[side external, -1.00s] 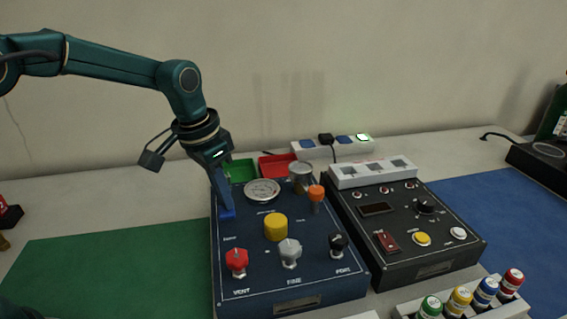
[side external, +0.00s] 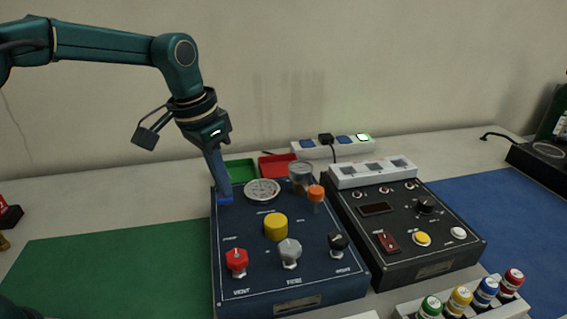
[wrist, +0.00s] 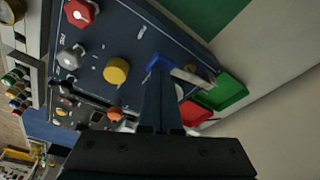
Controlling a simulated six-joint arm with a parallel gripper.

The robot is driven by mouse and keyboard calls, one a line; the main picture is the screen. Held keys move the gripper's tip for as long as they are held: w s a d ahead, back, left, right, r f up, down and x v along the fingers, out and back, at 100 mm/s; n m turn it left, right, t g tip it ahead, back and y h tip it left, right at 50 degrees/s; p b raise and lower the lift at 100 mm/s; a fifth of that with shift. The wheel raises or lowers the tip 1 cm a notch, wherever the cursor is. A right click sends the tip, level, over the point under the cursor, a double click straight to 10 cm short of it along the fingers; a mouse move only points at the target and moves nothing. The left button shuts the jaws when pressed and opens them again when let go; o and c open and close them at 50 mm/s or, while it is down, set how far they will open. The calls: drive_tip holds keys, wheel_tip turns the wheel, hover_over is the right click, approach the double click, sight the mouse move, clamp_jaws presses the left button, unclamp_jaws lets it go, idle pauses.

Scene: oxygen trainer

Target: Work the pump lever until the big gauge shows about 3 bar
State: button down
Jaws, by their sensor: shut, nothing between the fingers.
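The dark blue panel box (side external: 240,291) carries the big round gauge (side external: 262,190) near its far left; its needle is too small to read. My gripper (side external: 225,198) is shut and points down at the box's far left edge, left of the gauge. In the wrist view my gripper (wrist: 157,66) ends at a bright blue piece, and a pale grey bar (wrist: 192,78), perhaps the pump lever, runs right from it. I cannot tell whether the bright blue piece is fingertip or lever grip, or whether they touch. The gauge is mostly hidden there.
The panel has red (side external: 237,261), yellow (side external: 275,228), grey (side external: 290,251), black (side external: 338,242) and orange (side external: 316,192) knobs. A black box (side external: 432,272) stands right. Green (side external: 241,170) and red (side external: 277,164) trays lie behind. The green mat (side external: 110,270) is clear.

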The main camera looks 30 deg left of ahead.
sight(224, 197)
drive_tip(key=shift+f, duration=0.1)
drive_tip(key=shift+f, duration=1.85)
drive_tip(key=shift+r, duration=1.95)
drive_tip(key=shift+f, duration=2)
drive_tip(key=shift+r, duration=2)
drive_tip(key=shift+f, duration=0.1)
